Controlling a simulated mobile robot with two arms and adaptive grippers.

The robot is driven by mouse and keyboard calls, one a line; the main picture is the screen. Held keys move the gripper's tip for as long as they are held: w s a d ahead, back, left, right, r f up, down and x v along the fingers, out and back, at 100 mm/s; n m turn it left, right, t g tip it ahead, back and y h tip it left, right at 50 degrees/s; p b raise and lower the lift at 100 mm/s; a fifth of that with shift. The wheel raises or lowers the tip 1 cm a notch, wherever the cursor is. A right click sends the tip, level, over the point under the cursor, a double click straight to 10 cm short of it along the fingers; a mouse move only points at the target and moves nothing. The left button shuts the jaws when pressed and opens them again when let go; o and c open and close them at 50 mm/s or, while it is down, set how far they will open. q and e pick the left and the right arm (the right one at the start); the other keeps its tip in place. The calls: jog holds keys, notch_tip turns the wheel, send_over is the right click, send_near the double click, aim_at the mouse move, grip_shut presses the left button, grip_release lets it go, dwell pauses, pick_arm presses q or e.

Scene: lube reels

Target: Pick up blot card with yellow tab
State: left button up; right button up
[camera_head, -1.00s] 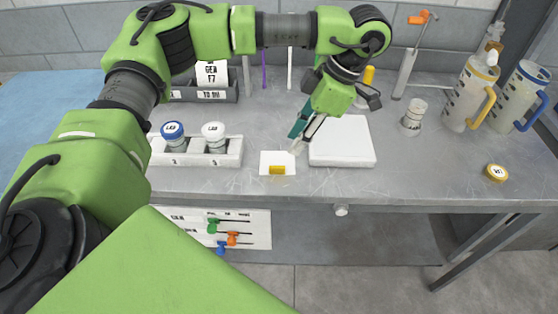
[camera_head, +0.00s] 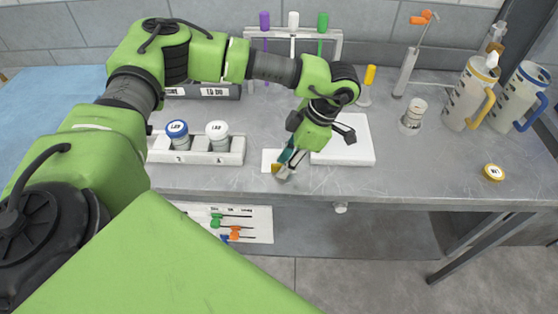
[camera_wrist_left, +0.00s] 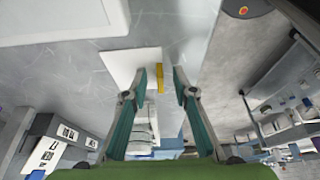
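The blot card (camera_head: 268,156) is a small white card lying flat near the front edge of the bench, with a yellow tab (camera_wrist_left: 160,79) on one side. My left gripper (camera_head: 283,174) is over the card's tab end in the head view and partly covers it. In the left wrist view, the left gripper's (camera_wrist_left: 162,72) two teal fingers are apart, with the yellow tab between their tips, nearer the left finger. Nothing is held; whether a fingertip touches the card I cannot tell. My right gripper is not in view.
A white pad (camera_head: 345,145) lies right of the card. A white tray (camera_head: 232,157) with two lidded jars stands left. A rack (camera_head: 335,48) with coloured-cap tubes is behind. A yellow lid (camera_head: 493,172) and two pitchers (camera_head: 470,95) are at right.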

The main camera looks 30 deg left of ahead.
pick_arm(q)
grip_shut()
jog(key=shift+r, duration=0.15)
